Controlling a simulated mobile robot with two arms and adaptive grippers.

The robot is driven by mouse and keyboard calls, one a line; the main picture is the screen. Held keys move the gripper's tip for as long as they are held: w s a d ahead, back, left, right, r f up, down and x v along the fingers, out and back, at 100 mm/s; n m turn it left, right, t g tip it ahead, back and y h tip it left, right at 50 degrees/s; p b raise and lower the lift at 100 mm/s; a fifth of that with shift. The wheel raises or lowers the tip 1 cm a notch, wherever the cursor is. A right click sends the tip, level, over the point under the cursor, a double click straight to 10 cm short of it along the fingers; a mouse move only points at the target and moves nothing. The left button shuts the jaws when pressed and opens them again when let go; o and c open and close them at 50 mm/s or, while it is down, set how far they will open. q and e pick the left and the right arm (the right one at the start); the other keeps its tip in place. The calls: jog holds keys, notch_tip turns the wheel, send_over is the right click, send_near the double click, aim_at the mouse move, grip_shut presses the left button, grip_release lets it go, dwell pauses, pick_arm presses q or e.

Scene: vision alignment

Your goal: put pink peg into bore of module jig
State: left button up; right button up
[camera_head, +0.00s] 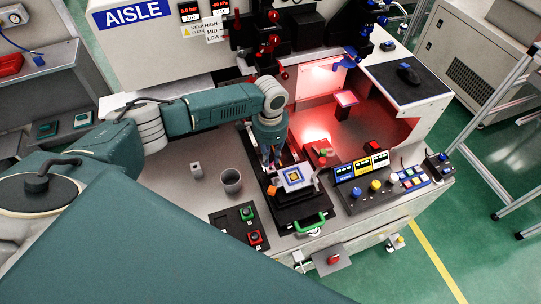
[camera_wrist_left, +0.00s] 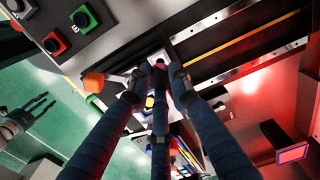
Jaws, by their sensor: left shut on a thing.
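My left gripper (camera_head: 272,156) points down at the back left of the module jig (camera_head: 283,213). In the left wrist view its fingers (camera_wrist_left: 160,70) come together on a small, dark reddish thing, which fits the pink peg (camera_wrist_left: 160,62); little of it shows. In the head view the fingers hide the peg. The jig is a black block carrying a white, blue and yellow square module (camera_head: 294,177), with a green handle (camera_head: 311,222) in front. I cannot make out the bore. My right gripper (camera_wrist_left: 38,107) shows at the left wrist view's edge, its dark fingers apart and empty.
A grey cup (camera_head: 231,180) and a small metal block (camera_head: 196,169) stand to the left. A button panel (camera_head: 240,226) lies front left, a control console (camera_head: 362,178) to the right. A red-lit bay (camera_head: 325,110) is behind.

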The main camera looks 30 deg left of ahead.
aim_at(271, 158)
pick_arm(q)
jog(key=shift+p, duration=0.35)
jog(key=shift+p, duration=0.3)
dwell(0.5)
jog(key=shift+f+b, duration=0.8)
jog(key=shift+f, duration=0.8)
jog(key=o, duration=1)
jog(key=shift+r, duration=0.1)
notch_tip(271, 158, up, 12)
jog(key=shift+f, duration=0.1)
